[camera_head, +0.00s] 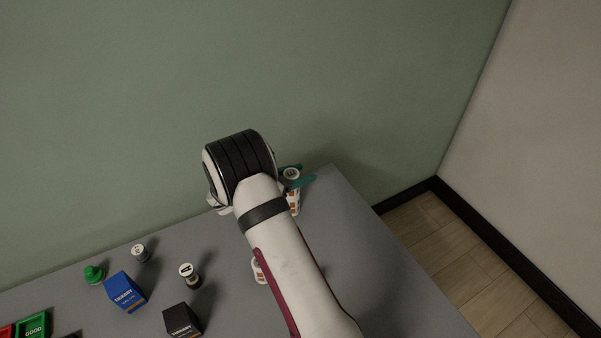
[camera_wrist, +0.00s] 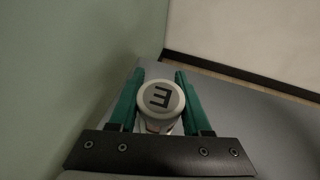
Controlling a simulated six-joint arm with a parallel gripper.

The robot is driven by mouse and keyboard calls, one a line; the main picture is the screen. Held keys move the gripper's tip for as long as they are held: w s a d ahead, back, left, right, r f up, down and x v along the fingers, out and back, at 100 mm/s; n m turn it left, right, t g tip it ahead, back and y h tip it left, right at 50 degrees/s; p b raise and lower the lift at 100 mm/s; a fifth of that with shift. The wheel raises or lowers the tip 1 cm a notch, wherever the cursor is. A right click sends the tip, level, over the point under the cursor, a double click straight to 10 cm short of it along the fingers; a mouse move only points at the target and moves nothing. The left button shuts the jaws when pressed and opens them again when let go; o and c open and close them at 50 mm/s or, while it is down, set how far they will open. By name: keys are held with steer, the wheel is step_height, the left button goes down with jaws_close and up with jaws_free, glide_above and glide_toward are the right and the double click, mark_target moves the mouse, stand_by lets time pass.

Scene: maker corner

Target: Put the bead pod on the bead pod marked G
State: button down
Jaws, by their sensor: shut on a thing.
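My gripper (camera_head: 292,178) is at the right end of the grey table, shut on a bead pod (camera_head: 291,174) with a round white lid. Below the fingers in the head view is an orange-and-white body (camera_head: 294,202), seemingly a second pod under the held one. I cannot tell whether the two touch. No G mark is readable; the lower pod's lid is hidden.
Another orange-and-white pod (camera_head: 258,270) is partly hidden by my arm. Two dark pods with white lids (camera_head: 139,252) (camera_head: 188,274), a blue box (camera_head: 125,291), a black box (camera_head: 182,320), a green item (camera_head: 94,274) and a green tray (camera_head: 33,325) stand left. The green wall is close behind.

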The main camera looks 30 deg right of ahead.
steer(key=shift+c, duration=1.8)
jaws_free()
steer(key=v, duration=1.2)
steer(key=s+r+m+g+y, duration=0.35)
steer(key=s+m, duration=0.35)
steer(key=s, duration=0.3)
steer(key=s+r+m+g+y, duration=0.2)
steer(key=s+r+m+y, duration=0.15)
steer(key=s+m, duration=0.55)
steer(key=s+a+m+t+y, duration=0.2)
steer(key=s+a+m+y, duration=0.5)
steer(key=s+a+m, duration=0.3)
steer(key=s, duration=0.3)
steer(key=shift+a+r+m+y, duration=0.3)
steer(key=shift+a+y, duration=0.1)
